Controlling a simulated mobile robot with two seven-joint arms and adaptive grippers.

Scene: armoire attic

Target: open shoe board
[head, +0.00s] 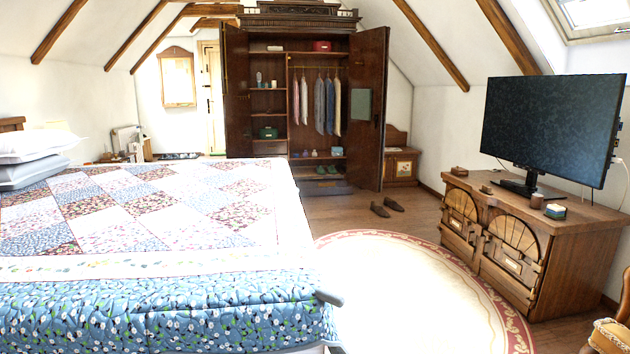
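The dark wooden armoire (288,24) stands against the far wall with its left door (237,90) and right door (369,110) swung open. Low inside it, a shelf holds small items, and below this green shoes (326,171) sit near the bottom. A dark, low panel (322,187) lies at the armoire's foot; it may be the shoe board, but it is too small to tell whether it is open. Neither of my grippers is in view.
A large quilted bed (150,235) fills the left and front. A pair of brown shoes (387,208) lies on the floor before the armoire. A pale round rug (410,290) and bare floor are free between the bed and the TV cabinet (585,255).

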